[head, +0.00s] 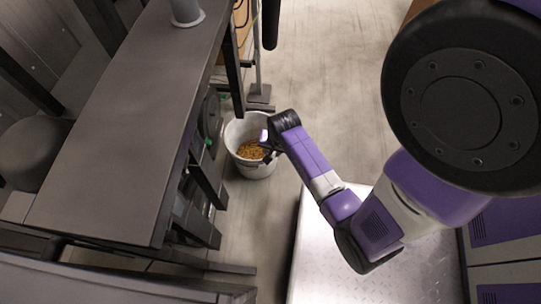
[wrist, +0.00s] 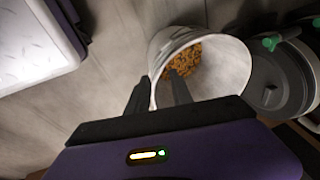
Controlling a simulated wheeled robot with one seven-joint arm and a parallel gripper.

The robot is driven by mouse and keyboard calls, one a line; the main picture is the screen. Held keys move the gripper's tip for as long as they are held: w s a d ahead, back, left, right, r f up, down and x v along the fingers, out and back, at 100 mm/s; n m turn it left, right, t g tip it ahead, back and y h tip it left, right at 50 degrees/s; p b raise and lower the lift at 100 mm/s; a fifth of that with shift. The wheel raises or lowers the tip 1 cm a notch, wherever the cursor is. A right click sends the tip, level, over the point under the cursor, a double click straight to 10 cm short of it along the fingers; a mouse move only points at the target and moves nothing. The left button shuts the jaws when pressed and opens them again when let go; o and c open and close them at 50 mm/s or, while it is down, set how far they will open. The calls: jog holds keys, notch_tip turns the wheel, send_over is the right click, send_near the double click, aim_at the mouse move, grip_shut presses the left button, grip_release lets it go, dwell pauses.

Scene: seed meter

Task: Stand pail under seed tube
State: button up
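A white pail (head: 238,135) with orange-brown seed in its bottom stands on the floor, right of the dark bench. Its open mouth also shows in the wrist view (wrist: 228,72). My gripper (head: 268,145) is at the pail's right rim. In the wrist view my gripper (wrist: 160,90) has its two dark fingers apart, with the pail's near wall between them: one finger outside, one over the inside. I cannot tell whether either finger touches the wall. A black tube (head: 270,24) hangs at the top of the head view; I cannot tell whether it is the seed tube.
The long dark bench (head: 130,120) fills the left, with legs and a frame beside the pail. A grey lidded drum (wrist: 278,80) with green clamps is close to the pail. A metal stand (head: 259,92) is behind it.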

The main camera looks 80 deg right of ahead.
jog(key=a+r+n+t+h, duration=0.2)
jog(key=a+r+n+t, duration=0.55)
jog(key=a, duration=0.85)
jog(key=s+a+r+n+t+y, duration=0.1)
jog(key=a+r+n+t, duration=0.1)
jog(key=r, duration=0.6)
jog(key=s+a+r+n+t+y, duration=0.1)
jog(key=a+r+n, duration=0.4)
jog(key=r, duration=0.4)
jog(key=s+a+r+n+t+y, duration=0.2)
jog(key=a+r+n, duration=0.2)
jog(key=r, duration=0.5)
jog(key=shift+a+t, duration=0.35)
jog(key=shift+a, duration=0.1)
jog(key=shift+r, duration=0.2)
notch_tip(320, 180, up, 26)
jog(key=p, duration=2.6)
jog(key=shift+r+p, duration=0.25)
jog(key=shift+p, duration=0.15)
